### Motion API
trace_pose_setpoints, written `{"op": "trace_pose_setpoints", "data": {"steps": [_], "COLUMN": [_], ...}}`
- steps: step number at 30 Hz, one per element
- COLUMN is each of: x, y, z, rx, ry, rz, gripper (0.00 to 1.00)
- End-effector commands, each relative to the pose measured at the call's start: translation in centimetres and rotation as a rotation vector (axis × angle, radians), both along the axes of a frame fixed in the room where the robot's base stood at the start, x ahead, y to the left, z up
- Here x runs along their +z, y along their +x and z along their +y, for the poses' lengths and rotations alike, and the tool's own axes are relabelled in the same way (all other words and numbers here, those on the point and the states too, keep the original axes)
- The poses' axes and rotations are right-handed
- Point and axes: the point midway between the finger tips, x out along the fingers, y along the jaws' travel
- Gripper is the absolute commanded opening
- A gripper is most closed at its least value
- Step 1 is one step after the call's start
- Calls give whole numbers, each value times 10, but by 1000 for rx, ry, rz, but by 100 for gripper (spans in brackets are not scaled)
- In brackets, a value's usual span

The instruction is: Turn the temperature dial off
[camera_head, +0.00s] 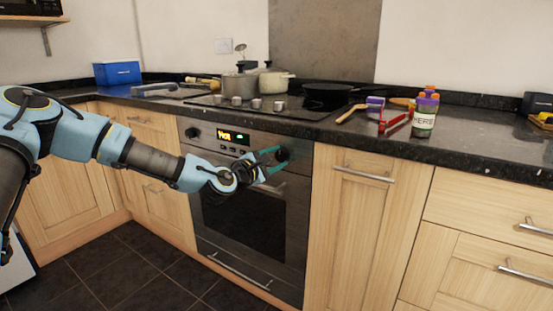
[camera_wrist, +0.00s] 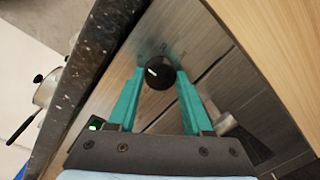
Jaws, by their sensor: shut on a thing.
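The oven (camera_head: 245,205) is built in under the granite worktop, with a steel control panel. Two dark round knobs sit on the panel, one at the left (camera_head: 193,133) and one at the right. My gripper (camera_head: 275,160) is at the right knob (camera_head: 282,154), with its teal fingers around it. In the wrist view, the black dial (camera_wrist: 159,73) with a white pointer mark lies between the two fingertips of my gripper (camera_wrist: 158,80). The fingers are shut on the dial's sides. Small panel markings near the dial are too small to read. A lit orange display (camera_head: 233,137) is between the knobs.
The dark worktop (camera_head: 420,150) runs above the oven. Pots (camera_head: 240,86), a black pan (camera_head: 327,92) and hob knobs are above it. A jar (camera_head: 424,115) and red-handled item (camera_head: 395,123) stand at the right. Cupboard handles (camera_head: 363,174) stick out beside the oven. The floor in front is clear.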

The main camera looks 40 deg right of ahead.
Motion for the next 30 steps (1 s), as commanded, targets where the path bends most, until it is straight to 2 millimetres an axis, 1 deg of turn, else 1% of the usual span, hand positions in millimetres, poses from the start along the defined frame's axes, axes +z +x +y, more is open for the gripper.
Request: {"op": "trace_pose_setpoints", "data": {"steps": [11, 12, 19, 26, 30], "x": [0, 0, 0, 0, 0], "y": [0, 0, 0, 0, -1], "z": [0, 0, 0, 0, 9], "rx": [1, 1, 1, 0, 1], "ry": [-1, -1, 0, -1, 0], "rz": [6, 6, 5, 4, 5], "gripper": [0, 55, 80, 80, 80]}}
